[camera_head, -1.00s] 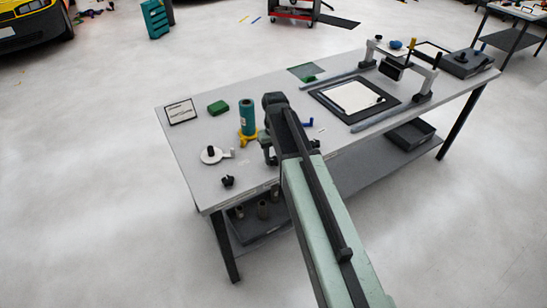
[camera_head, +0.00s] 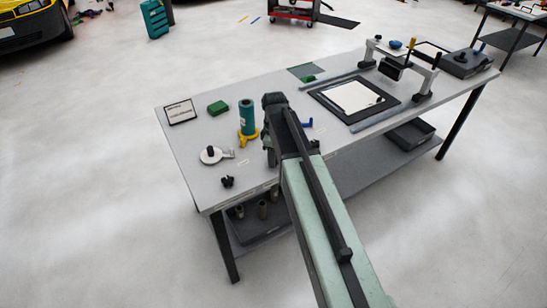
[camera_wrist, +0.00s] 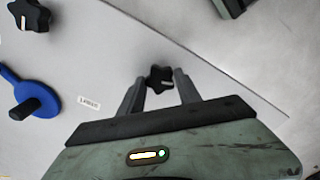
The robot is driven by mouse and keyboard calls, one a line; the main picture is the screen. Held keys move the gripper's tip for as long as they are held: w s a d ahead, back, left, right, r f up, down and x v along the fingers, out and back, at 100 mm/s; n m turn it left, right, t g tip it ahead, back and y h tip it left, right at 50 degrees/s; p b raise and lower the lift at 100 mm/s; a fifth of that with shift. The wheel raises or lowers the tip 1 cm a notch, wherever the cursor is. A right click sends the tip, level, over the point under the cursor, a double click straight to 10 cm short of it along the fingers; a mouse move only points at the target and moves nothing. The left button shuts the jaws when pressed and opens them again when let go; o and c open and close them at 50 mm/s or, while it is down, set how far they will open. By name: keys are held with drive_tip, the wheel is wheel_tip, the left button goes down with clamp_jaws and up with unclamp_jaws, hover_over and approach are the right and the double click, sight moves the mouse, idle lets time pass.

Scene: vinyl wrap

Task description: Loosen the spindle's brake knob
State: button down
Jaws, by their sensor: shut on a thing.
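The brake knob (camera_wrist: 159,79) is a small black star-shaped knob with a pale mark. In the wrist view it sits between the fingertips of my gripper (camera_wrist: 160,88), which is shut on it. In the head view my gripper (camera_head: 270,158) points down at the bench's near side, and the knob in it is hidden.
A white disc with a black knob (camera_head: 211,154) and a loose black knob (camera_head: 228,181) lie left of my gripper. A blue piece (camera_head: 307,122) lies to its right. A black mat (camera_head: 325,98) lies right.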

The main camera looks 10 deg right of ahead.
drive_tip(key=shift+n, duration=1)
drive_tip(key=c, duration=0.8)
unclamp_jaws()
drive_tip(key=shift+c, duration=0.2)
wheel_tip(320, 180, up, 8)
drive_tip(key=p, duration=0.8)
drive_tip(key=shift+f, duration=0.1)
